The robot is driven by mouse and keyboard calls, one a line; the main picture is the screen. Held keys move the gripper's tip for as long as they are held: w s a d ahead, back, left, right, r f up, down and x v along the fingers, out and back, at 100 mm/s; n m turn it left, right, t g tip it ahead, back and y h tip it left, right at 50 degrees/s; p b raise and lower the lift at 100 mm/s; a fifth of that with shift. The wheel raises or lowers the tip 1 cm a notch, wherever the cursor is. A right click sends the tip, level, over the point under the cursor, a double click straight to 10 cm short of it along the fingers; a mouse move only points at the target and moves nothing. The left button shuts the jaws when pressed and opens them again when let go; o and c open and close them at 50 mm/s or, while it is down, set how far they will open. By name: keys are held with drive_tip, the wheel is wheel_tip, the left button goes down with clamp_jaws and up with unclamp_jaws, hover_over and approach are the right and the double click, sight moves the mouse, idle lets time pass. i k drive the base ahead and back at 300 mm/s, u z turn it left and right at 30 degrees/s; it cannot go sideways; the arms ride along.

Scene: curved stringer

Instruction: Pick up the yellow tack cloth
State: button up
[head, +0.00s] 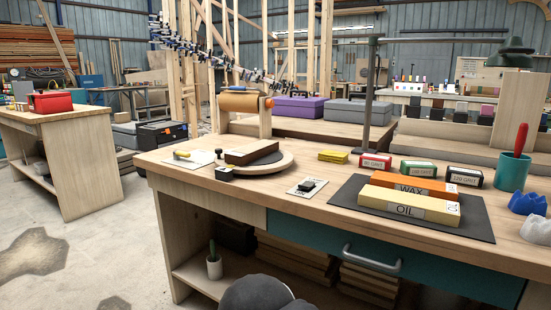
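The yellow tack cloth (333,156) looks like a small, flat, folded yellow stack. It lies on the wooden workbench (300,178), between the round turntable and the red-labelled grit box. Nothing covers it in the head view. My gripper is not in view. Only a dark grey rounded part of my arm shows at the bottom edge, in front of the bench and well apart from the cloth.
Grit boxes (375,161) stand right of the cloth. WAX and OIL boxes (408,204) lie on a dark mat (345,202) nearer the front. A round board (278,168) with a brown block is left. A lamp post (368,100) rises behind. A drawer handle (371,260) juts forward.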

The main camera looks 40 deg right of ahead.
sight(325, 156)
drive_tip(key=u, duration=0.6)
drive_tip(key=i, duration=2.4)
drive_tip(key=z, duration=4.55)
